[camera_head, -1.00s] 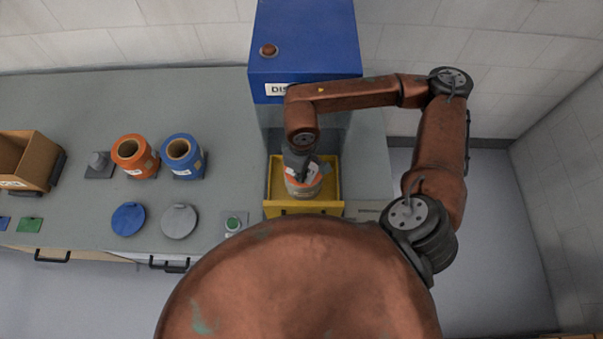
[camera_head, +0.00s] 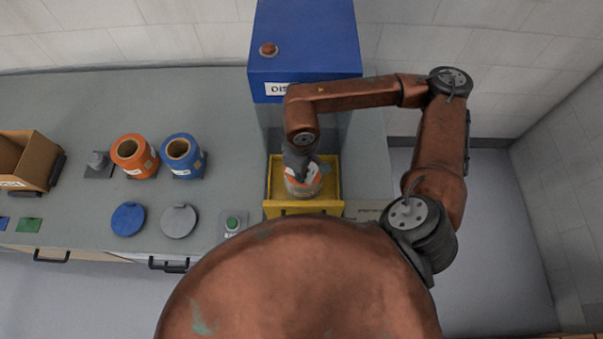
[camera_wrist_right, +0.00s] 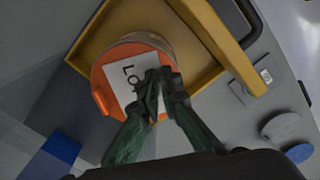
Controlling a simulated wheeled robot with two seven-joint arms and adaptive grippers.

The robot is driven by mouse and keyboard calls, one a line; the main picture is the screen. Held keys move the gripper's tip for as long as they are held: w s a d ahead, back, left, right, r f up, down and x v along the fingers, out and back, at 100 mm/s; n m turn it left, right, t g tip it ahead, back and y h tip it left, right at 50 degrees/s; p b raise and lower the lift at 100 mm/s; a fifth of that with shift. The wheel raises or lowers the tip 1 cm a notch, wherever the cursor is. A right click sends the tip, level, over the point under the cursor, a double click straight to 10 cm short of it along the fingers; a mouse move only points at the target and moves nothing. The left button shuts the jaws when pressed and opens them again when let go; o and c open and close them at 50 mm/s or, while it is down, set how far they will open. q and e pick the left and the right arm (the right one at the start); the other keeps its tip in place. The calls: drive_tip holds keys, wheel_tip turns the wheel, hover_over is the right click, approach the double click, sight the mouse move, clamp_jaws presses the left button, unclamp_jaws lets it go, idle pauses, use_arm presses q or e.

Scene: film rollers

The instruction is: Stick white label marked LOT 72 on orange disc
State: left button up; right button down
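The orange disc (camera_wrist_right: 155,43) is the top of a round body, lying in the yellow tray (camera_wrist_right: 212,30). In the head view the disc (camera_head: 291,171) and label (camera_head: 303,180) show partly below my right gripper (camera_head: 300,164). In the wrist view my right gripper (camera_wrist_right: 163,82) has its fingertips close together at the label's right part. It seems shut on the label there, though the contact is hidden. My left gripper is not in view.
The blue machine (camera_head: 305,50) rises behind the tray. A green button (camera_head: 232,223) is left of the tray. Further left are an orange roll (camera_head: 137,158), a blue roll (camera_head: 184,158), a blue disc (camera_head: 128,219), a grey disc (camera_head: 179,221) and a cardboard box (camera_head: 38,160).

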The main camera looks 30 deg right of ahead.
drive_tip(key=c, duration=2.6)
unclamp_jaws()
drive_tip(key=shift+f, duration=0.1)
drive_tip(key=o, duration=0.5)
drive_tip(key=o, duration=0.6)
drive_tip(key=shift+r+p, duration=1.05)
drive_tip(key=shift+r, duration=2.5)
